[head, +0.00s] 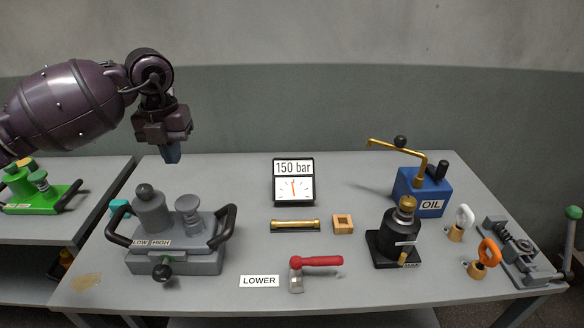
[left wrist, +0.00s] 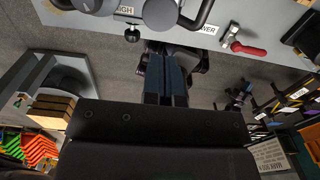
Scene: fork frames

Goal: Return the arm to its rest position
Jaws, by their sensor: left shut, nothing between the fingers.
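My left gripper (head: 172,155) hangs from my purple arm (head: 75,100), fingers pointing down, above the back left of the grey table (head: 240,180). Its blue fingers are shut with nothing between them; they also show in the left wrist view (left wrist: 166,80). In the head view the gripper is above and behind the grey two-handled device (head: 175,262) labelled LOW and HIGH, apart from it. My right gripper is in neither view.
A green device (head: 35,190) stands on the left table.

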